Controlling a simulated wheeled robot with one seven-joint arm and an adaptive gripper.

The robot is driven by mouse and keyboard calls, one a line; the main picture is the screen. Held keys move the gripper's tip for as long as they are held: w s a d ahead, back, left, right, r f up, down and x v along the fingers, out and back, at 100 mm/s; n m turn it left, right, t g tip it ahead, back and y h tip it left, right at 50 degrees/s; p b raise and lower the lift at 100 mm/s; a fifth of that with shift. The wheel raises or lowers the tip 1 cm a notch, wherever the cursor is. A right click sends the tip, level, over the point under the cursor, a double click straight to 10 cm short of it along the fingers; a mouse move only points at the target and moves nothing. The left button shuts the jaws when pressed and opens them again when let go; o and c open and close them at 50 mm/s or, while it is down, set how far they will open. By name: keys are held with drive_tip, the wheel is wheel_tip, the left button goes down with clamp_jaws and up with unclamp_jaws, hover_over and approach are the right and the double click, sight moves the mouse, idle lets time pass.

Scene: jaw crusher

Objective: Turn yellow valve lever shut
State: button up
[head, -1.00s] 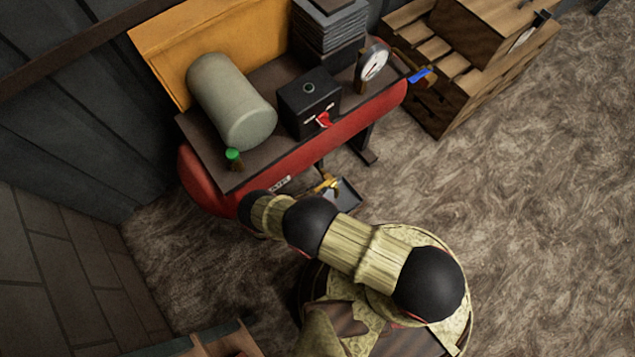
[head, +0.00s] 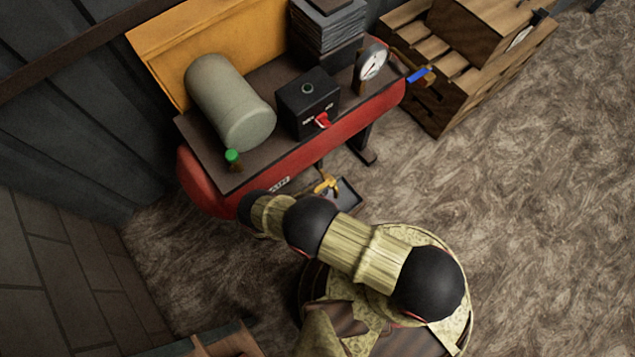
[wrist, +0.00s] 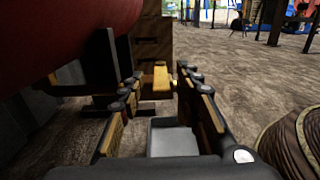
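The yellow valve lever (head: 327,183) is low under the red tank (head: 345,133), above a small dark tray on the floor. In the wrist view the yellow lever (wrist: 161,82) appears straight ahead, between the tips of my gripper (wrist: 158,84). My gripper is open, with one finger on each side of the lever in the picture. I cannot tell whether either finger touches it. The valve body is mostly hidden.
The red tank (wrist: 70,35) overhangs at the upper left of the wrist view, with a dark leg below it. A grey tray (wrist: 172,140) lies beneath my fingers. Wooden pallets (head: 445,90) stand right of the machine. The carpeted floor at right is clear.

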drive_tip(key=v, duration=1.2)
idle(0.5)
